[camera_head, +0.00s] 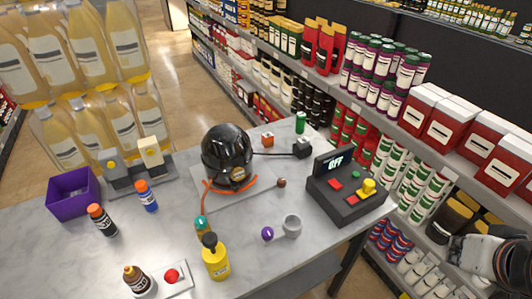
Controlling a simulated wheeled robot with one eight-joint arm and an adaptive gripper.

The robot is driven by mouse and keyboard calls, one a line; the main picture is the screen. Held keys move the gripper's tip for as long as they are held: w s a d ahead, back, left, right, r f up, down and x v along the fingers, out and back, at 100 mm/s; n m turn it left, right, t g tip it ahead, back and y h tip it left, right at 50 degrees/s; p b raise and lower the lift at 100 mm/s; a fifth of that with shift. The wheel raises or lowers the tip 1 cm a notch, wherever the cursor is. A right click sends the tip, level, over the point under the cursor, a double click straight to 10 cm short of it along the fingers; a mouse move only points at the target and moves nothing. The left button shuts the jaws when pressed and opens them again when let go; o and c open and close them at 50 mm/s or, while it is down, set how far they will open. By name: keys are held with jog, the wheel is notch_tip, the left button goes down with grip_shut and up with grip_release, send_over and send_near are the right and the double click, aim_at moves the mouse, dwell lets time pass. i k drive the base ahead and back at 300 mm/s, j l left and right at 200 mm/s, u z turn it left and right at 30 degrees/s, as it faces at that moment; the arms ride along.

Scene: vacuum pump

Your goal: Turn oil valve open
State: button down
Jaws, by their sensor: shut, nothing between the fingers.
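A glossy black domed pump (228,152) sits on a pale board on the marble-topped counter. Orange tubing (230,188) curves around its base and runs down to a small teal piece (201,224) near a yellow bottle (215,258). A small reddish-brown knob (281,183) lies at the right of the pump, and a purple round piece (267,233) is near the front. I cannot tell which of these is the oil valve. My gripper (443,240) is at the far right edge, beyond the counter, shut and empty, well apart from the pump.
A black control box (346,190) reading "OFF" with coloured buttons stands on the right of the counter. A grey cup (292,226), a purple bin (74,194), small bottles (101,220) and a red button (171,275) share the counter. Stocked shelves (400,130) line the right.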

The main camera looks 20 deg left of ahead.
aim_at(201, 222)
jog(key=u, duration=2)
jog(key=i+j+z, duration=0.1)
jog(key=j, duration=0.25)
jog(key=i+j+z, duration=0.1)
jog(key=i+j, duration=0.15)
jog(key=j, duration=0.15)
jog(key=i+j+z, duration=0.15)
jog(key=j, duration=0.25)
